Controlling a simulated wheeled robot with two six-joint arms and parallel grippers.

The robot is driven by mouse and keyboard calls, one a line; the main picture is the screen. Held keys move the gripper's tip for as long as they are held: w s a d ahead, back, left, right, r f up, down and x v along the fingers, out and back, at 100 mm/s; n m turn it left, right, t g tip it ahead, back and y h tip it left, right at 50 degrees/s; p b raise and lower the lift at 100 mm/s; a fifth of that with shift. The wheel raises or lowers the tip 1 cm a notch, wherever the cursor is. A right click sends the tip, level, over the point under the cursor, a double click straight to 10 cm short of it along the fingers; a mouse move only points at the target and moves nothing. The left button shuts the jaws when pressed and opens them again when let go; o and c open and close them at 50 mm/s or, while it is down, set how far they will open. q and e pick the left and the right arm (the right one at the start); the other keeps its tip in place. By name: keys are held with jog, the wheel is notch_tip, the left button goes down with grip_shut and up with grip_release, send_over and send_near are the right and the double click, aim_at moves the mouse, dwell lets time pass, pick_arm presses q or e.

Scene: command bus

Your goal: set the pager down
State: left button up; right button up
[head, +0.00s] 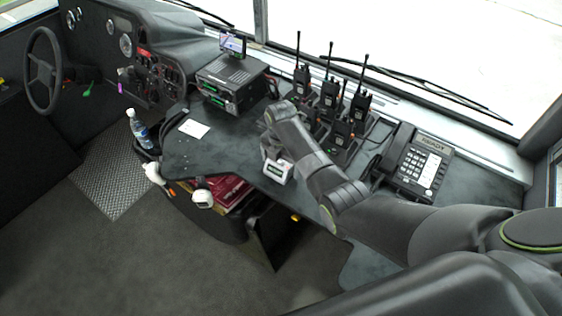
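I cannot make out the pager for certain in the head view. My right arm reaches in from the right over the black desk (240,150) and bends downward at its far end. My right gripper (278,170) is a small pale grey and white shape with a dark patch, low at the desk's front edge. Its fingertips are too small and covered to tell whether they hold anything. My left gripper is not in view.
Several upright handheld radios (330,92) stand behind my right arm. A desk phone (415,165) is to the right. A radio unit with a screen (232,80), a white card (194,128) and a water bottle (138,128) are left. Bare desktop lies between card and gripper.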

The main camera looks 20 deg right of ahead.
aim_at(281, 161)
notch_tip(281, 161, up, 12)
jog(key=b, duration=0.1)
jog(key=shift+r, duration=0.2)
dwell(0.5)
jog(key=shift+f, duration=0.1)
dwell(0.3)
